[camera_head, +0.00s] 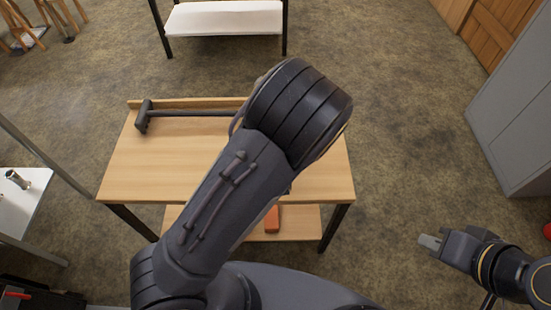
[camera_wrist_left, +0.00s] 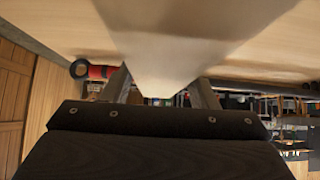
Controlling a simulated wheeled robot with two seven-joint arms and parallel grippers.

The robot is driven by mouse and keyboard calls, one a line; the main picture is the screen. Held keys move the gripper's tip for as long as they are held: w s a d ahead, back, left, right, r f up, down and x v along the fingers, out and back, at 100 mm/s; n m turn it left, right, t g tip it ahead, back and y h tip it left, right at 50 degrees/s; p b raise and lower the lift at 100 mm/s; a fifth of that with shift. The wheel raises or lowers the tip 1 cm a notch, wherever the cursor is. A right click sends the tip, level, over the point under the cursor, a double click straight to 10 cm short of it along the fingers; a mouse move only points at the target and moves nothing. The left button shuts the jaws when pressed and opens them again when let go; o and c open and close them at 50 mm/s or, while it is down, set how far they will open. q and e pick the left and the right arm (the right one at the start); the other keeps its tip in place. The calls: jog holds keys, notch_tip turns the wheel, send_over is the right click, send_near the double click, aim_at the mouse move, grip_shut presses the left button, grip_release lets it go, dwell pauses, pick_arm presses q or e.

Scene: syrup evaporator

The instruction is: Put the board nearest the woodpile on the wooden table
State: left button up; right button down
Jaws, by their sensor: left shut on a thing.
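The wooden table (camera_head: 150,165) stands in front of me with a light wooden top and a raised back edge. My left arm crosses over it in the head view and hides much of the top; the left gripper is hidden there. In the left wrist view my left gripper (camera_wrist_left: 162,90) has its two fingers on either side of a pale wooden piece, which looks like a board (camera_wrist_left: 160,62), and is shut on it. Whether the board touches the table cannot be told. My right gripper (camera_head: 432,242) is at the lower right, away from the table, with its jaw opening unclear. No woodpile can be made out.
A dark hammer (camera_head: 185,113) lies along the table's back edge. An orange block (camera_head: 272,219) rests on the lower shelf. A white-shelved rack (camera_head: 225,20) stands behind, a grey cabinet (camera_head: 515,115) at right. The floor right of the table is clear.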

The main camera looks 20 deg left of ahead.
pick_arm(q)
jog(key=shift+w+a+f, duration=0.25)
jog(key=shift+a+f, duration=0.05)
jog(key=shift+f, duration=0.2)
jog(key=shift+w+a+f, duration=0.2)
jog(key=shift+a+f, duration=0.1)
jog(key=shift+f, duration=0.15)
notch_tip(320, 180, down, 3)
jog(key=shift+w+a+f+b, duration=0.1)
jog(key=shift+a+b, duration=0.05)
jog(key=shift+b, duration=0.35)
jog(key=shift+f, duration=0.1)
jog(key=o, duration=1.1)
jog(key=shift+f, duration=0.1)
jog(key=shift+o, duration=0.2)
